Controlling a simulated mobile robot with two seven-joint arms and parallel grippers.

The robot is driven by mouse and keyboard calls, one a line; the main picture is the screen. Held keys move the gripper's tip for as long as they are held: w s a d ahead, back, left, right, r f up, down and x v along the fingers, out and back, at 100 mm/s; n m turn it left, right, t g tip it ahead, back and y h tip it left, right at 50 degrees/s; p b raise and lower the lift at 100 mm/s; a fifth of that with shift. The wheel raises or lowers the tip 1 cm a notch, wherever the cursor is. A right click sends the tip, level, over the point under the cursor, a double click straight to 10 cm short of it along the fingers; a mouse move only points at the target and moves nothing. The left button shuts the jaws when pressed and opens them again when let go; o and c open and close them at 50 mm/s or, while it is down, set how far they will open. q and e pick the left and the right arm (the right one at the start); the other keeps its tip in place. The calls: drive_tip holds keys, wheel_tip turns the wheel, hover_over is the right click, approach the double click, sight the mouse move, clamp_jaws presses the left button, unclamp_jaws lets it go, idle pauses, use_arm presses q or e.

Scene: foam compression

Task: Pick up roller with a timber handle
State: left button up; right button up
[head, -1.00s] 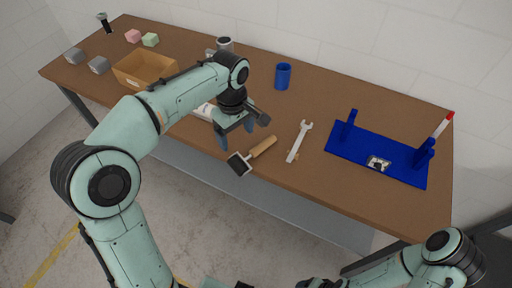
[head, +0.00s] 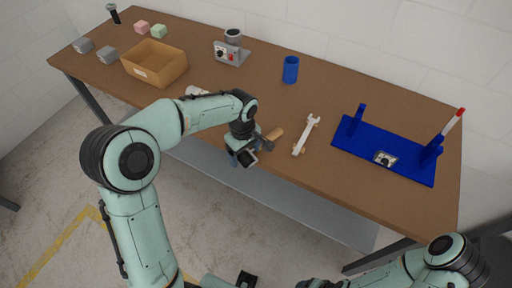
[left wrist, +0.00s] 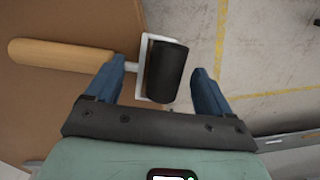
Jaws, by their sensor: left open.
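The roller has a timber handle (left wrist: 60,55) and a black cylinder (left wrist: 166,72) in a white frame. In the left wrist view the handle lies over the brown table and the cylinder sticks out past the table edge, above the floor. In the head view the handle (head: 274,134) shows near the front edge, and my arm hides most of the rest. My left gripper (left wrist: 160,75) is open, with its blue fingers on either side of the cylinder and frame. I cannot tell whether the fingers touch them. My right gripper is not clearly seen; part of its arm shows at the lower right.
A wrench (head: 306,135) lies right of the handle. A blue stand (head: 385,152) is farther right, a blue cup (head: 291,70) behind. A cardboard box (head: 154,63), a small device (head: 231,52) and several blocks are at the left and back. The middle of the table (head: 350,95) is clear.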

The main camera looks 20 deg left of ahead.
use_arm(q)
drive_tip(key=c, duration=1.4)
